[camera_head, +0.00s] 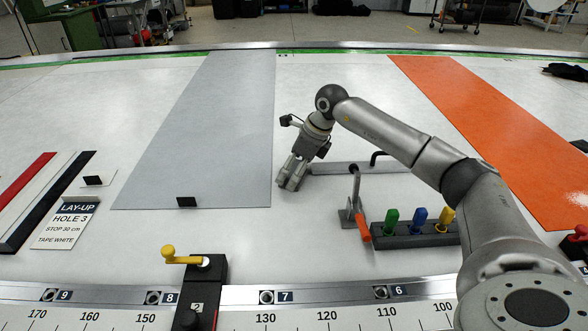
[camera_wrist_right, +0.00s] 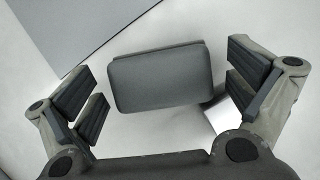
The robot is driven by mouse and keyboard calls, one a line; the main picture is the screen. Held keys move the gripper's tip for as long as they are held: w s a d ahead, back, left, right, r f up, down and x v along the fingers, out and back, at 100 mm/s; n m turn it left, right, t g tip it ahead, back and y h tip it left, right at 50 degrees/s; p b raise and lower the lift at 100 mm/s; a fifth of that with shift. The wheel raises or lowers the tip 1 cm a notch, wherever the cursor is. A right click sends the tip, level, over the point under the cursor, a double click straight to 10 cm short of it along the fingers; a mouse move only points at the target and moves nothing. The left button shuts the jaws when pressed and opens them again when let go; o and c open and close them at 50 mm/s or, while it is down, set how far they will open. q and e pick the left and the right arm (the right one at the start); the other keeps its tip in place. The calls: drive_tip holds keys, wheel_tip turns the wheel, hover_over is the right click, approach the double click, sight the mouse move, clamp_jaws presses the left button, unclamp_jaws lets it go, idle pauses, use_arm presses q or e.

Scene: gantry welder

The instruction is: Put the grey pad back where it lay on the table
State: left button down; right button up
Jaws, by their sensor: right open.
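A dark grey pad (camera_wrist_right: 160,78) with rounded corners shows in the right wrist view, between the two fingers of my right gripper (camera_wrist_right: 163,92). Clear gaps show between the pad and both fingers, and the fingers are spread. The pad appears to be on the white table, beside the edge of a grey sheet. In the head view my right gripper (camera_head: 289,182) points down close to the table, just right of the long grey sheet (camera_head: 215,120). I cannot make out the pad there; the gripper seems to hide it. My left gripper is not in view.
A flat metal bar (camera_head: 345,168) lies right of the gripper. A clamp with an orange handle (camera_head: 362,227) and a dark block (camera_head: 415,238) with coloured handles stand nearer. An orange sheet (camera_head: 490,125) lies right. A small black block (camera_head: 186,202) sits on the grey sheet.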

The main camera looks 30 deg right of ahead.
drive_tip(key=b+v, duration=0.1)
drive_tip(key=v, duration=1.1)
drive_tip(key=shift+r, duration=0.2)
drive_tip(key=shift+a+f, duration=0.1)
drive_tip(key=shift+f, duration=0.05)
